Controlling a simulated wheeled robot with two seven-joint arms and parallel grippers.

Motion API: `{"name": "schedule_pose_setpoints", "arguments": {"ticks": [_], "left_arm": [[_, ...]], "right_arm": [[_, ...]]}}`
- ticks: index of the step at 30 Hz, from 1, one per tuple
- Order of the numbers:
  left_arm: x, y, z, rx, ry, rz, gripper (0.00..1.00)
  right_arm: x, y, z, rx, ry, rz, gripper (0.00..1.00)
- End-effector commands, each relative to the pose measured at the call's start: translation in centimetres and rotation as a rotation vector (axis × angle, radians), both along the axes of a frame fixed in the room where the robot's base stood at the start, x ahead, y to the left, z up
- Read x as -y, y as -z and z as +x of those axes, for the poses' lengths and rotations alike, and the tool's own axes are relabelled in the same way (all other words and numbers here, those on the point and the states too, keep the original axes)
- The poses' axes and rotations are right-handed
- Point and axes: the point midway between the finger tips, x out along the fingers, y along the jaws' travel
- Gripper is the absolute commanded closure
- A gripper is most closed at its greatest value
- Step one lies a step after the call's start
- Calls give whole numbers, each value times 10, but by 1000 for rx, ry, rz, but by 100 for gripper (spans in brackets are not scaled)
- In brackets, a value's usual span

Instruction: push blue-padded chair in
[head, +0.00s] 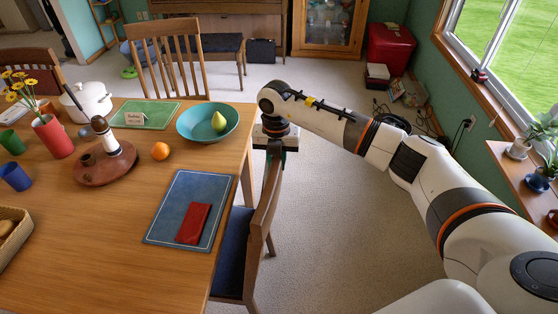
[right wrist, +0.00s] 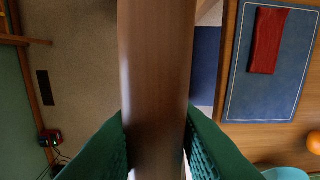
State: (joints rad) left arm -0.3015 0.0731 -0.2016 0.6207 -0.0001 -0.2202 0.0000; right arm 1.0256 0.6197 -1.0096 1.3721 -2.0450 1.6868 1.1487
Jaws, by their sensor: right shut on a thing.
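The blue-padded chair (head: 262,220) stands at the right side of the wooden table (head: 135,235), its wooden back facing right. Its dark blue seat shows between the back and the table edge, and part of the seat is hidden by the tabletop. My right gripper (head: 275,153) is at the far end of the chair back and is shut on its top rail. In the right wrist view the brown chair back (right wrist: 157,70) runs up between the two green-padded fingers (right wrist: 160,150). My left gripper is not in view.
On the table near this chair are a blue placemat (head: 180,225) with a red napkin (head: 193,223) and a teal bowl (head: 190,118) with a pear. Another wooden chair (head: 166,50) stands behind the table. Carpet right of the chair is clear; cables (head: 405,118) lie by the wall.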

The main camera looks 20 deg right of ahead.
Motion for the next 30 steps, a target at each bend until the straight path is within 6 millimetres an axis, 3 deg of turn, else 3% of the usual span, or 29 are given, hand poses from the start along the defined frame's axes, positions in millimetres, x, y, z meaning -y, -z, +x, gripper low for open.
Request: {"name": "schedule_pose_setpoints", "arguments": {"ticks": [4, 5, 9, 20, 23, 30], "left_arm": [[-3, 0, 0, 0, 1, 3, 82], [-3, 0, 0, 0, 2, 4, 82], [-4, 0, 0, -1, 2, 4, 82], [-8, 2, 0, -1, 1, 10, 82], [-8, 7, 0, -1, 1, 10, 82], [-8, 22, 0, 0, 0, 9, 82]], "right_arm": [[-3, -3, 2, 10, -2, 9, 100], [-4, -3, 2, 11, -2, 8, 75], [-3, -2, 2, 8, -1, 7, 55], [-1, -7, 2, 6, 1, 4, 55], [-1, -19, 2, 7, 1, 4, 55], [-3, -70, 3, 11, -1, 4, 55]]}}
